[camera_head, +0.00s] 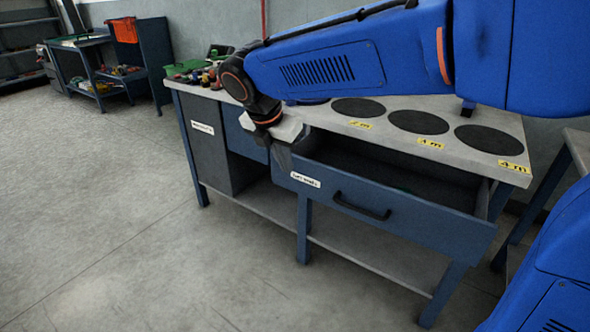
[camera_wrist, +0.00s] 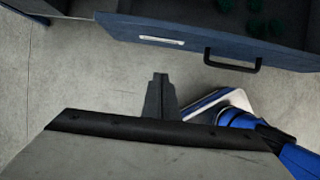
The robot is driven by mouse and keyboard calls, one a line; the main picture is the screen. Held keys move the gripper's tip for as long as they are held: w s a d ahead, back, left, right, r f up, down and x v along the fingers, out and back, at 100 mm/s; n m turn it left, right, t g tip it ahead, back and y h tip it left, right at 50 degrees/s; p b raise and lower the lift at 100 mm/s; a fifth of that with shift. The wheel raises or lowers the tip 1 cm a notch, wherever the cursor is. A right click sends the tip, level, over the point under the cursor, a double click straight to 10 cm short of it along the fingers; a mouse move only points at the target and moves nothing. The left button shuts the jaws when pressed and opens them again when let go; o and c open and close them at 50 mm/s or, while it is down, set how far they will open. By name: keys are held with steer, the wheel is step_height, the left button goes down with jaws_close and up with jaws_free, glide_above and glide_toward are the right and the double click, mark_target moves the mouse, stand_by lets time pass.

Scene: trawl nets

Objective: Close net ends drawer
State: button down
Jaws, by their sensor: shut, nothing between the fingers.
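The blue drawer (camera_head: 430,222) stands pulled out of the workbench, with its dark inside showing. Its front carries a white label (camera_head: 305,179), too small to read surely, and a black bar handle (camera_head: 360,206). In the wrist view the drawer front (camera_wrist: 125,27) runs across the top, with its handle (camera_wrist: 232,66) at the right and dark green pieces (camera_wrist: 255,22) inside. My gripper (camera_head: 283,158) is shut and empty near the drawer's left front corner in the head view. In the wrist view its fingertips (camera_wrist: 160,77) are below the drawer front, with floor visible between; contact is not seen.
The workbench top (camera_head: 320,118) has black discs with yellow labels, and a green tray (camera_head: 188,68) with small items at its far end. A grey cabinet (camera_head: 205,143) is left of the drawer. Another table (camera_head: 578,145) stands at right. The floor at left is clear.

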mark_target(302, 176)
steer(key=x, duration=0.3)
steer(key=w+d+x, duration=0.1)
steer(key=x, duration=0.3)
steer(key=r+x, duration=0.1)
steer(key=x, duration=0.2)
steer(key=shift+w+d+f, duration=0.2)
steer(key=shift+w+d, duration=0.05)
steer(key=shift+w, duration=0.15)
steer(key=shift+w+d, duration=0.4)
steer(key=shift+w, duration=0.15)
steer(key=w+d, duration=0.3)
steer(key=w, duration=0.2)
steer(key=w+d, duration=0.4)
steer(key=w, duration=0.1)
steer(key=w+d, duration=0.3)
steer(key=w, duration=0.1)
steer(key=shift+w+d, duration=0.35)
steer(key=shift+w, duration=0.05)
steer(key=shift+w+d+r, duration=0.15)
steer(key=shift+w, duration=0.1)
steer(key=shift+w+r, duration=0.1)
